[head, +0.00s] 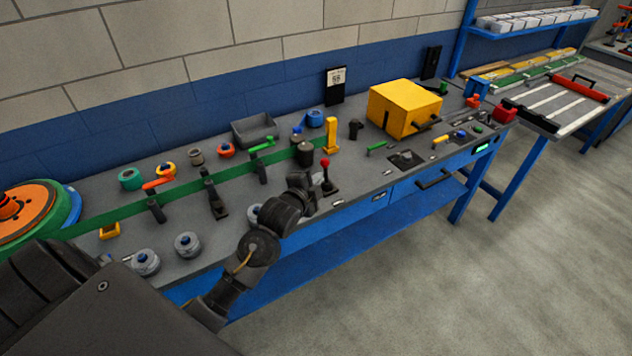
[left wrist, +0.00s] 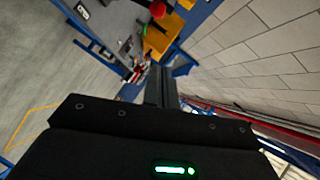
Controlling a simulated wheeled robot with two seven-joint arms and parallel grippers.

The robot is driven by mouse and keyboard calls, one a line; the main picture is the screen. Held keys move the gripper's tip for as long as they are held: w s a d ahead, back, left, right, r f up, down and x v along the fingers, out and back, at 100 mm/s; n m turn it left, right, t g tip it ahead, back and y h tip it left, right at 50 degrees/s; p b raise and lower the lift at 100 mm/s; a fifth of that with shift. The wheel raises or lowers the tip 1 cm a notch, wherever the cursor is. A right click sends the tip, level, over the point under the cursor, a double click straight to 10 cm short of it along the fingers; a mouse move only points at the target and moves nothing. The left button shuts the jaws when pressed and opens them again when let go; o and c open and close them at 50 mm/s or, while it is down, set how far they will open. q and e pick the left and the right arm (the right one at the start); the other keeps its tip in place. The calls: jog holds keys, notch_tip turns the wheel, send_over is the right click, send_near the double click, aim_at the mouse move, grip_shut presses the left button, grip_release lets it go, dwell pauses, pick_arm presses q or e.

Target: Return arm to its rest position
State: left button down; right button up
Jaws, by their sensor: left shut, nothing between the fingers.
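My left arm reaches from the bottom of the head view up to the front edge of the blue and grey workbench (head: 300,215). My left gripper (head: 312,190) is at the bench's front edge, close to a black lever with a red knob (head: 326,161); I cannot tell whether they touch. In the left wrist view its fingers (left wrist: 161,84) are shut with nothing between them. A red ball-shaped knob (left wrist: 157,10) shows beyond them. My right gripper is not in view.
A yellow box (head: 402,108) stands toward the back right. A green strip (head: 190,190) runs along the bench, with several small fixtures around it. An orange and green disc (head: 25,212) lies at the left end. The floor (head: 480,290) in front is clear.

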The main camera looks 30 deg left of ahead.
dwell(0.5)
pick_arm(q)
jog(key=s+f+n+g+b, duration=0.15)
jog(key=s+f, duration=0.25)
jog(key=f, duration=0.8)
jog(key=s+d+f+n+g, duration=0.1)
jog(key=s+f+n+g, duration=0.3)
jog(key=f, duration=0.9)
jog(key=s+f+m+g+b, duration=0.1)
jog(key=s+f, duration=0.4)
jog(key=f, duration=0.7)
jog(key=s+d+f+n+g+b, duration=0.1)
jog(key=s+f+n+g, duration=0.2)
jog(key=s+f, duration=1.15)
jog(key=s+f+n+g, duration=0.1)
jog(key=s+f, duration=0.3)
jog(key=s, duration=0.8)
jog(key=s+d+f+n+g+h+b, duration=0.1)
jog(key=s+f+n+g, duration=0.1)
jog(key=s, duration=1.1)
notch_tip(320, 180, down, 3)
jog(key=shift+d+r+g, duration=0.1)
jog(key=shift+d+g, duration=0.15)
jog(key=shift+g, duration=0.5)
